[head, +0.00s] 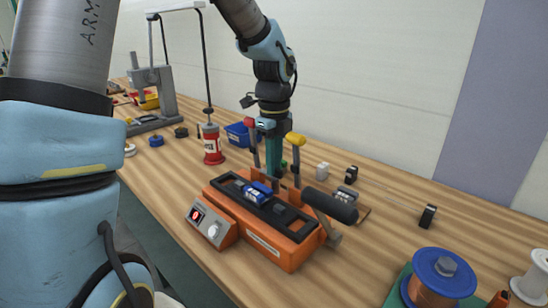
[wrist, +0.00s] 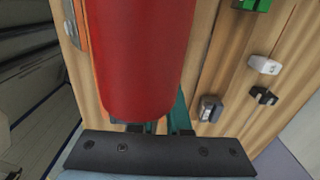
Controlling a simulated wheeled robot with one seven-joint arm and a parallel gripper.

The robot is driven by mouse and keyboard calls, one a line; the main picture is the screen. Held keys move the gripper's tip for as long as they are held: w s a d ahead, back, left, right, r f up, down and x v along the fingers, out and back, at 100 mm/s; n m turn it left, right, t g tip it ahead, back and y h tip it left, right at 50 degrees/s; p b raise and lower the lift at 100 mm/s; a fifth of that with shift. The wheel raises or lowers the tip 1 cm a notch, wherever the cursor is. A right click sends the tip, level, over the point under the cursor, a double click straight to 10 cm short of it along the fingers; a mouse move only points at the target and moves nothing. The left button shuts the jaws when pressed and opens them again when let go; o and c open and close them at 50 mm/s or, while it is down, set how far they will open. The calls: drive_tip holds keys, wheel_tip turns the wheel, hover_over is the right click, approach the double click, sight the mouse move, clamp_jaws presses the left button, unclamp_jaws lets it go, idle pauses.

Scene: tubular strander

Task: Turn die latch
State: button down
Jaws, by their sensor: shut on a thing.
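The orange machine (head: 268,238) stands on the bench with a black top frame and a blue block (head: 257,193) in it. My gripper (head: 273,172) points straight down at the machine's back side, its teal fingers close together. It is shut on a small part there, seemingly the die latch, which the fingers and machine hide. A lever with a red handle (head: 250,123) stands left of the fingers, and one with a yellow handle (head: 295,139) right of them. In the wrist view a large red cylinder (wrist: 145,60) covers the middle and most of the teal fingers (wrist: 182,112).
A red can (head: 212,146), a blue bin (head: 238,134) and a blue spool (head: 442,273) stand around.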

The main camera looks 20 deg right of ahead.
idle(0.3)
drive_tip(key=c, duration=0.9)
unclamp_jaws()
wheel_tip(320, 180, up, 11)
drive_tip(key=shift+f+b, duration=0.1)
drive_tip(key=shift+b, duration=0.6)
